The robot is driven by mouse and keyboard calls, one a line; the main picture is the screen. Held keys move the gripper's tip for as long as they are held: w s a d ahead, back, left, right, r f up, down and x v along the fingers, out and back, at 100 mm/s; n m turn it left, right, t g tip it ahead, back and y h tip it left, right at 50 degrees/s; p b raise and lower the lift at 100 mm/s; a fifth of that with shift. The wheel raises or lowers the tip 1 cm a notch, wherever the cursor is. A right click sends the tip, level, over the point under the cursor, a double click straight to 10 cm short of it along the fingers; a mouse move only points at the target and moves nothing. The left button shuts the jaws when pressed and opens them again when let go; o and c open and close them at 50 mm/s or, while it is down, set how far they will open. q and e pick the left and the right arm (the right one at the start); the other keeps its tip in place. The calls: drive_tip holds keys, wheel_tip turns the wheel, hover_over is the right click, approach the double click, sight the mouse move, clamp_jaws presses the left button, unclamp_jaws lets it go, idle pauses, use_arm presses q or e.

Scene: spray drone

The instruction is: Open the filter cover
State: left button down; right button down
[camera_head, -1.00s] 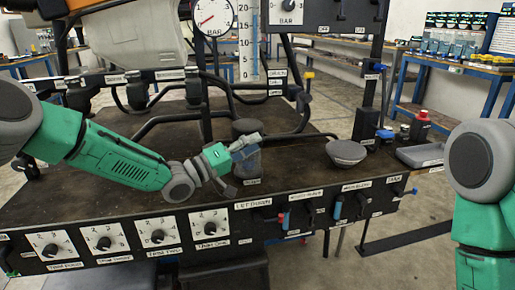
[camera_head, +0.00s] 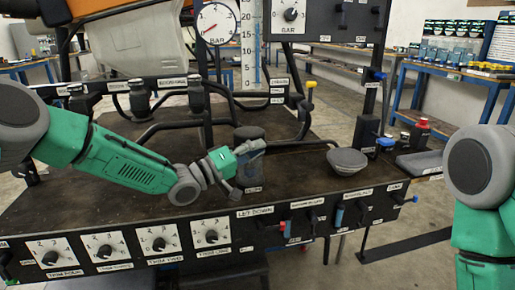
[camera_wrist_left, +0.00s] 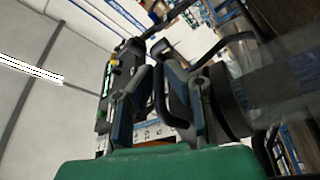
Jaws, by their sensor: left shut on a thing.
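The filter stands upright on the dark bench deck. Its dark round cover (camera_head: 250,132) is on top, and a greyish see-through bowl (camera_head: 252,176) is below. My left gripper (camera_head: 243,168) reaches in from the left and is closed at the filter, its fingers in front of it. The exact contact is hard to see. In the left wrist view the two fingers (camera_wrist_left: 163,112) show, with a dark ring and the clear cylinder (camera_wrist_left: 280,85) right beside them. My right arm is at the right edge; its gripper is out of view.
A grey bowl (camera_head: 347,161) stands right of the filter. Labelled dials (camera_head: 159,245) and small levers line the bench front. Black pipes (camera_head: 165,127) and a pressure gauge (camera_head: 216,24) are behind. A red-capped bottle (camera_head: 419,131) and grey tray (camera_head: 420,162) are at the right.

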sight(252, 135)
use_arm(q)
drive_tip(key=shift+w+a+r+n+y+p, duration=0.35)
drive_tip(key=shift+w+r+n+p, duration=0.25)
drive_tip(key=shift+r+n+p, duration=0.7)
drive_tip(key=shift+w+a+r+n+y+p, duration=0.2)
drive_tip(key=shift+w+r+n+y+p, duration=0.55)
drive_tip(key=shift+p, duration=1.1)
drive_tip(key=shift+w+a+r+n+y+p, duration=0.1)
drive_tip(key=shift+w+a+r+n+p, duration=0.4)
drive_tip(key=shift+r+p, duration=0.95)
drive_tip(key=shift+d+f, duration=0.1)
drive_tip(key=shift+d, duration=0.05)
